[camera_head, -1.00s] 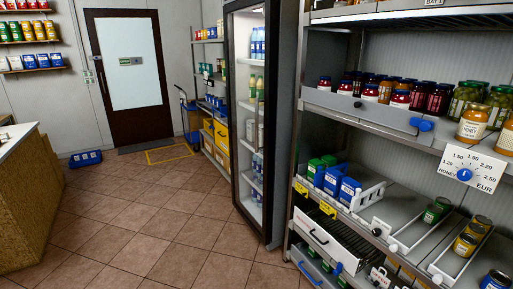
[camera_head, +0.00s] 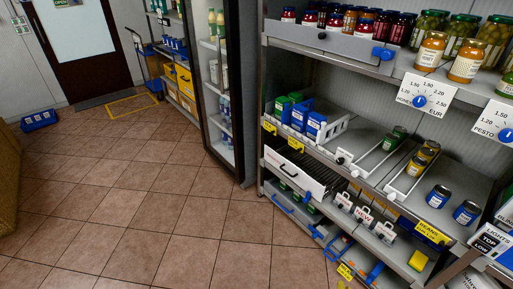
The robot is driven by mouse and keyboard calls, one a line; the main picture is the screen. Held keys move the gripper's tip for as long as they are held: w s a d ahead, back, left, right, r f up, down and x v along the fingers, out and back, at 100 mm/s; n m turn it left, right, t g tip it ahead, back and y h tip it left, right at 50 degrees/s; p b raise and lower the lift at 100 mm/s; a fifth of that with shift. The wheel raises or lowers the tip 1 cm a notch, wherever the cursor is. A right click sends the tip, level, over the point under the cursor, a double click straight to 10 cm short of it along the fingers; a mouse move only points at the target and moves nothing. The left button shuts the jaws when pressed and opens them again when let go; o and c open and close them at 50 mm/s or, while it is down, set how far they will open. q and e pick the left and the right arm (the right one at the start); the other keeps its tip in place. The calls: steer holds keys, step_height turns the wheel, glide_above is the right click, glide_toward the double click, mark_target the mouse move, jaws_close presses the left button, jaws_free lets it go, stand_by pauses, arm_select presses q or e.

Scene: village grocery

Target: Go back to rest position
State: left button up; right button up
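Neither of my grippers shows in the head view, and no part of my arms is visible. The shelf unit (camera_head: 350,150) stands on the right side of the view. Its upper shelf holds jars, among them an orange honey jar (camera_head: 430,50). A price dial card marked HONEY (camera_head: 428,95) hangs at the edge of that shelf.
A glass-door fridge (camera_head: 225,90) stands left of the shelf unit. A blue crate (camera_head: 40,119) lies on the floor at the far left. A dark door (camera_head: 85,45) and a hand trolley (camera_head: 148,65) are at the back. The tiled floor (camera_head: 150,200) in front is clear.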

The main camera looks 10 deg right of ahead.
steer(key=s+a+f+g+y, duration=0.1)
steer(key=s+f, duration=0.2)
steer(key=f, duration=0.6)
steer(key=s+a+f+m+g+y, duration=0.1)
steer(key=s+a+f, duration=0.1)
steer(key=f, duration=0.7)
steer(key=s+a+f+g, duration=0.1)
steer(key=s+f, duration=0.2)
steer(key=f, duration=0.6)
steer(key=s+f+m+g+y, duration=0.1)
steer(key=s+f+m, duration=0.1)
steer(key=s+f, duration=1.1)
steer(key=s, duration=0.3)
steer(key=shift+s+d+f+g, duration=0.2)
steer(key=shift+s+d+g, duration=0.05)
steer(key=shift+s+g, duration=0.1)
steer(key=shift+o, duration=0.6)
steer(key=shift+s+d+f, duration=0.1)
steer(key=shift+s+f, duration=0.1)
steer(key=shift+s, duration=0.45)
